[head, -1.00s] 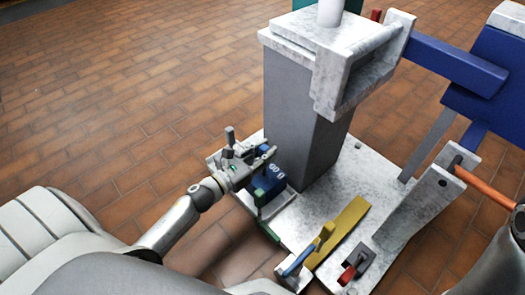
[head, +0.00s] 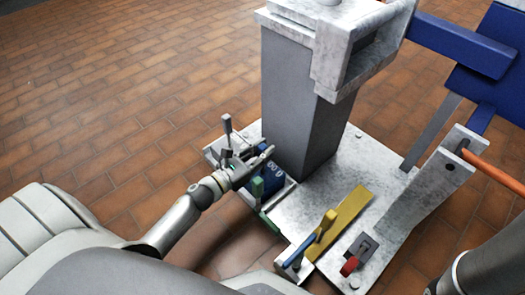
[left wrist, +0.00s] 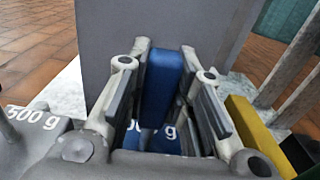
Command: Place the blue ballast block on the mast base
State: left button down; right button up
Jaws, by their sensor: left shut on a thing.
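The blue ballast block (head: 270,172) with white lettering is at the left edge of the mast base, beside the grey column. My left gripper (head: 264,153) is shut on its upright blue part. In the left wrist view this part (left wrist: 162,88) stands between the two fingers of my left gripper (left wrist: 168,105), with part of the lettering below. The mast base (head: 310,220) is a white mottled plate under the column. I cannot tell whether the block touches the surface below. My right gripper is out of view.
The grey column (head: 300,110) stands close behind the block. A grey handle (head: 227,126) and a green handle (head: 257,187) flank my gripper. A grey surface marked 500 g (left wrist: 35,122) is at left in the wrist view. A yellow bar (head: 345,215) lies on the base.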

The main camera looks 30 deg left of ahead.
pick_arm(q)
jog(key=c, duration=1.3)
grip_release()
jog(key=shift+o, duration=0.2)
